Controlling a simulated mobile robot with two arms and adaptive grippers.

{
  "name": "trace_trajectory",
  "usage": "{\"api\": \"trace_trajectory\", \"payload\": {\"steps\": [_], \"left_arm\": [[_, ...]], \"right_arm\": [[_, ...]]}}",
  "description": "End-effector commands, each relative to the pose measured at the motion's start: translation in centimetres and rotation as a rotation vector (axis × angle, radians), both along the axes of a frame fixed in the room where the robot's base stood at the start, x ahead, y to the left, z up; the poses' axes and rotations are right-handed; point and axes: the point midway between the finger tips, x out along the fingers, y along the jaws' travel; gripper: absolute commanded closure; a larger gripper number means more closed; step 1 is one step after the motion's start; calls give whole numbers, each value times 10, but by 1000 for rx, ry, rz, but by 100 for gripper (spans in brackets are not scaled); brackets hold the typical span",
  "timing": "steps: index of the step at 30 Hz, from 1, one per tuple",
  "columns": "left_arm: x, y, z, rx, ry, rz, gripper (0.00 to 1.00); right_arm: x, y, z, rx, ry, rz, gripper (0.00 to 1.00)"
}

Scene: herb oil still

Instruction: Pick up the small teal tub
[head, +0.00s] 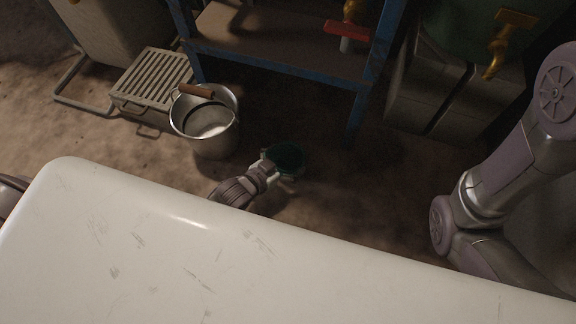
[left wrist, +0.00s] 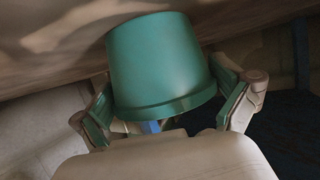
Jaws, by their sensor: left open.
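The small teal tub (head: 286,157) is on the brown floor, right of the metal bucket, and looks dark in the head view. In the left wrist view the tub (left wrist: 158,60) is large and central, a smooth tapered shape with a wider rim toward my palm. My left gripper (head: 279,170) is open at the tub's near side. In the left wrist view its fingers stand on either side of the tub, with a gap visible at the right finger; contact at the left one is unclear. My right arm shows at the right of the head view, but its gripper does not.
A metal bucket (head: 206,132) with a wooden grip stands left of the tub. A slatted grey stool (head: 153,78) is farther left. A blue-framed shelf (head: 280,68) stands behind, with a red-handled tap (head: 346,30). Grey blocks (head: 436,98) are at the right. Floor around the tub looks clear.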

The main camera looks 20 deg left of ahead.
Motion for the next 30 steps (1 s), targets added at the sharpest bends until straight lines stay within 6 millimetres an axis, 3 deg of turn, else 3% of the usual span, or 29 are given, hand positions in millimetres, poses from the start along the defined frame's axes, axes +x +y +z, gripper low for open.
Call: {"api": "trace_trajectory", "payload": {"steps": [9,17,30], "left_arm": [[6,-3,-2,0,1,0,0],[5,-2,-2,0,1,0,42],[7,-2,7,2,0,1,43]], "right_arm": [[0,0,-5,0,-1,0,60],[0,0,-5,0,-1,0,60],[0,0,5,0,0,0,60]]}}
